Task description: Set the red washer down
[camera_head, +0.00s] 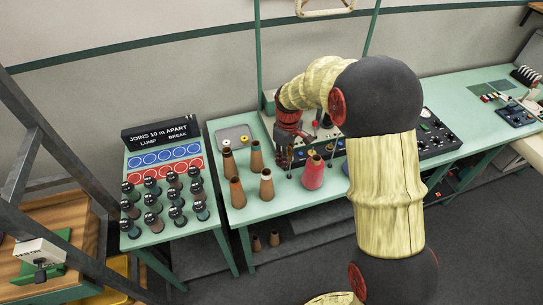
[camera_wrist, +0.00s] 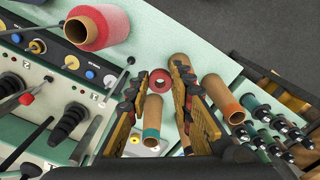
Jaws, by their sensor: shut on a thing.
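The red washer (camera_wrist: 159,80) is a small red ring with a round hole, and it shows between the fingertips of my gripper (camera_wrist: 157,74) in the wrist view. My gripper is shut on it; the exact contact at the fingertips is hard to see. In the head view my gripper (camera_head: 291,154) hangs over the green table (camera_head: 254,208), near its back part, among the cones. I cannot make out the washer there. A grey tray (camera_head: 232,132) with a yellow washer (camera_head: 243,139) lies at the table's back left corner.
Several brown cones (camera_head: 256,156) stand left of my gripper, and a red yarn cone (camera_head: 313,173) stands to its right. A control panel (camera_head: 437,135) with knobs lies further right. A stand with several dark bobbins (camera_head: 153,201) is on the left. The table's front strip is clear.

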